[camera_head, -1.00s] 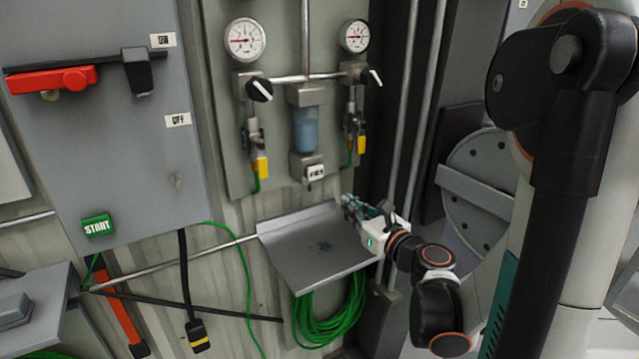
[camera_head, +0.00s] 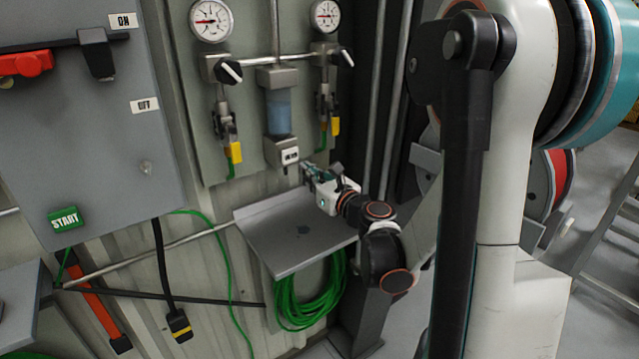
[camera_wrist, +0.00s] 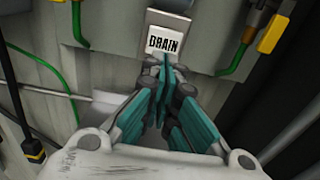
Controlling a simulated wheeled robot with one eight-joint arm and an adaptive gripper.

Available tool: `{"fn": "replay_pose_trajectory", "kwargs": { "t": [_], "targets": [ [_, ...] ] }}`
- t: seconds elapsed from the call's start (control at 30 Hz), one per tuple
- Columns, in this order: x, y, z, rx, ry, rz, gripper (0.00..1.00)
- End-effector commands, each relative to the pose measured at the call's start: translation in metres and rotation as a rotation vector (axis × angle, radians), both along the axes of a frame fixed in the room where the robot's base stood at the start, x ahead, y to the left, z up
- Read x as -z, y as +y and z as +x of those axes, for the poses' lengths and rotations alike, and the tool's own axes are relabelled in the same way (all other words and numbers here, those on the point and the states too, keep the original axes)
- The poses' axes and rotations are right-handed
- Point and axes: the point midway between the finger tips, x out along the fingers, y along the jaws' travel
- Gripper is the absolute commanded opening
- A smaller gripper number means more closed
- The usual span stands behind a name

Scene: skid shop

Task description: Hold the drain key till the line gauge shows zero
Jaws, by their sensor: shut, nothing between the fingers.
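The drain key (camera_head: 290,156) is a small white-faced key under the blue-bowled filter (camera_head: 279,112). In the wrist view the drain key (camera_wrist: 165,41) reads DRAIN. My gripper (camera_head: 307,171) is shut and empty, just below and right of the key in the head view. In the wrist view the closed fingertips (camera_wrist: 165,62) overlap the key's lower edge; I cannot tell if they touch it. Two round gauges, one left (camera_head: 211,19) and one right (camera_head: 326,16), sit above; neither shows a readable line label. Their needles appear to point left, but the values are too small to read.
A grey shelf (camera_head: 262,243) juts out below my gripper, with a coiled green hose (camera_head: 308,300) under it. Yellow-handled valves (camera_head: 234,153) flank the filter.

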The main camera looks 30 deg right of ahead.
Motion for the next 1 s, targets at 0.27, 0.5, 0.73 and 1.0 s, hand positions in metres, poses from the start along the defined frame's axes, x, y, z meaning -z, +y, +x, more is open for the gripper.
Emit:
{"fn": "replay_pose_trajectory", "kwargs": {
  "t": [0.27, 0.5, 0.73, 1.0],
  "targets": [
    [0.000, 0.002, 0.043, -0.001, 0.000, 0.000, 0.00],
    [0.000, 0.002, 0.055, 0.000, 0.000, 0.000, 0.00],
    [0.000, 0.002, 0.055, 0.000, 0.000, 0.000, 0.00],
    [0.002, 0.003, 0.074, -0.001, 0.000, 0.000, 0.00]
  ]
}}
